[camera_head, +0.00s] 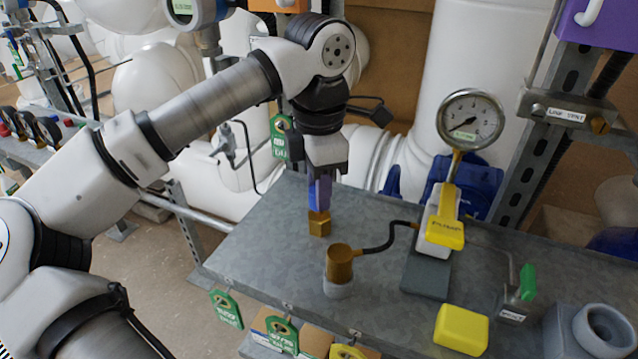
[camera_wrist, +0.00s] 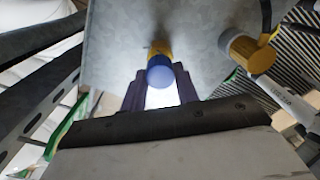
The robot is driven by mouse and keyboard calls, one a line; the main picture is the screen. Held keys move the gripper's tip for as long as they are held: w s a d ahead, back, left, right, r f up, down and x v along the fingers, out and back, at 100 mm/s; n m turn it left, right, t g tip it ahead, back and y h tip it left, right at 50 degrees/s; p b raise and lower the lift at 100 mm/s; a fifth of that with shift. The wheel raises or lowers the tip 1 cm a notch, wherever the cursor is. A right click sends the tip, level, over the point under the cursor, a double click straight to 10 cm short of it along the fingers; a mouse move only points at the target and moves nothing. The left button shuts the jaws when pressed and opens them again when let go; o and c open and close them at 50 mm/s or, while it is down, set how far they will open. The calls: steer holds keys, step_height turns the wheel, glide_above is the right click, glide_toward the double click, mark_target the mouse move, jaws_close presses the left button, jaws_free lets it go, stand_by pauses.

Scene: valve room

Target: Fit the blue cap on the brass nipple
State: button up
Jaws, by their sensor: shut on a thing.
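My gripper (camera_head: 320,186) points down over the grey bench, its fingers shut on the blue cap (camera_head: 319,195). In the wrist view the cap (camera_wrist: 160,74) shows as a round blue end between the fingertips (camera_wrist: 160,88). The brass nipple (camera_head: 319,224) is directly below the cap in the head view, apparently upright on the bench. In the wrist view only a part of the nipple (camera_wrist: 160,47) shows past the cap. Cap and nipple look lined up and very close. I cannot tell whether the cap is seated, because the fingers hide the join.
A brass cylinder (camera_head: 340,262) in a pale collar stands just in front, with a black hose to a yellow-and-white gauge stand (camera_head: 440,220). A yellow block (camera_head: 461,329) and grey ring fitting (camera_head: 600,330) are at right. The bench left of the nipple is clear.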

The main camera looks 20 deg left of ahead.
steer(key=shift+f, duration=0.1)
stand_by(0.3)
steer(key=shift+f+b, duration=0.45)
steer(key=shift+f, duration=0.2)
stand_by(0.4)
steer(key=shift+f+b, duration=0.2)
steer(key=shift+b, duration=0.2)
steer(key=o, duration=0.9)
steer(key=shift+o, duration=0.2)
